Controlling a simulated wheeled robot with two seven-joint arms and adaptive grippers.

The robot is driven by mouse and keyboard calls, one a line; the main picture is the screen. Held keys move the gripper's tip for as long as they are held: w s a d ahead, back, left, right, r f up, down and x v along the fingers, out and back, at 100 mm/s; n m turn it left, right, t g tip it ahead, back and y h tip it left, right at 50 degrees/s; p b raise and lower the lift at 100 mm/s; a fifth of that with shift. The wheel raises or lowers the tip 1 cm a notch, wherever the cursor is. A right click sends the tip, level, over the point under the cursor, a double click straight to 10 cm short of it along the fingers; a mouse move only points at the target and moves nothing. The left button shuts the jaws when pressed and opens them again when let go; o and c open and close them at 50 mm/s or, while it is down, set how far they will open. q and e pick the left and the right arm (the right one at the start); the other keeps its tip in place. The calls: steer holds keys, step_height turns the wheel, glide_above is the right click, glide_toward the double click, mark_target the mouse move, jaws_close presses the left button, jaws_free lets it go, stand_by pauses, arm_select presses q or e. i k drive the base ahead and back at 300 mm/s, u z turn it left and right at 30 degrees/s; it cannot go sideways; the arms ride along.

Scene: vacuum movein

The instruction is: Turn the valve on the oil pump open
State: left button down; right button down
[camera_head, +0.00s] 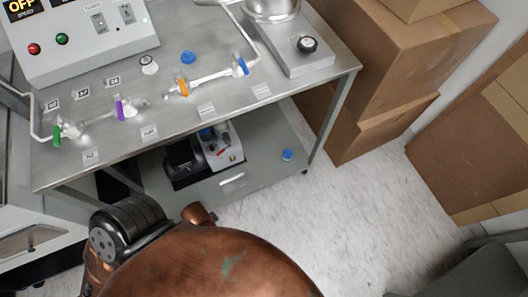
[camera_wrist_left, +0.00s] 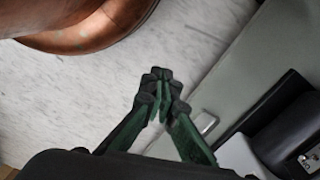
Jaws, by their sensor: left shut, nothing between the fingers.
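The oil pump (camera_head: 216,146), a white and black unit, sits on the lower shelf of the metal table. It has small red and yellow marks and a blue part at its top left. I cannot make out its valve clearly. In the left wrist view, part of a black and white body that looks like the pump (camera_wrist_left: 285,135) shows at the lower right. My left gripper (camera_wrist_left: 160,78), with green fingers and dark tips, is shut and empty, apart from that body. In the head view my own arm is in the foreground and the gripper is not visible. My right gripper is not in view.
The table top (camera_head: 330,74) carries glass tubing with green, purple, orange and blue valves, and a control box (camera_head: 85,35). A blue knob (camera_head: 287,155) rests on the lower shelf (camera_head: 258,172). Cardboard boxes (camera_head: 395,60) stand to the right. The floor (camera_head: 350,215) between is clear.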

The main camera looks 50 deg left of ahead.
mark_target(229, 144)
steer(key=z, duration=0.25)
steer(key=k, duration=0.95)
steer(key=u, duration=1.95)
